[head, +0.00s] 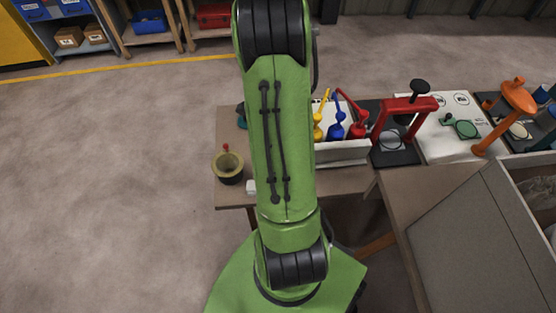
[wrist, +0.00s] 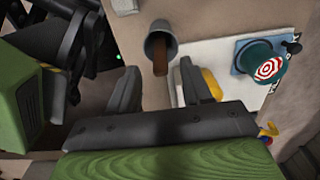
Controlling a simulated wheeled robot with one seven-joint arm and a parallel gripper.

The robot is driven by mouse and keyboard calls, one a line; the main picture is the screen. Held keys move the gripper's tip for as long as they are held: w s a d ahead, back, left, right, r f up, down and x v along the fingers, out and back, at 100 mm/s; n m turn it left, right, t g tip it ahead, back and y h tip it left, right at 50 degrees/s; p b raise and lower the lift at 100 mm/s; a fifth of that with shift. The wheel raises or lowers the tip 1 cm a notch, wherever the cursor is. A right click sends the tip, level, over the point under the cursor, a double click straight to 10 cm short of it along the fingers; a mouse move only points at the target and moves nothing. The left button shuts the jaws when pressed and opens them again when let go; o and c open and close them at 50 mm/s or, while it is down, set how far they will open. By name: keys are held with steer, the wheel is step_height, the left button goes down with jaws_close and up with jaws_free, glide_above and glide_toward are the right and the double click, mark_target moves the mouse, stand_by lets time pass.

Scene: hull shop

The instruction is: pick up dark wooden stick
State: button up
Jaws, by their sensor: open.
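In the wrist view, a dark brown wooden stick (wrist: 160,60) shows at a grey cup (wrist: 160,28), between and just beyond my fingertips. I cannot tell how much of it lies inside the cup. My gripper (wrist: 159,68) is open, one finger to the left of the stick and one to the right, with a visible gap on each side. In the head view my green arm crosses the middle and hides my gripper, the stick and the grey cup.
A teal cup with a red-and-white target (wrist: 268,68) stands right of my gripper. A yellow thing (wrist: 212,84) is partly behind the right finger. On the bench, an olive pot (head: 229,177) stands left; a white tray (head: 344,152) and red frame (head: 406,105) stand right.

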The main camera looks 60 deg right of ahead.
step_height(320, 180, down, 5)
steer(key=shift+d+f+b, duration=0.1)
steer(key=shift+b, duration=0.95)
steer(key=shift+c, duration=0.2)
jaws_close()
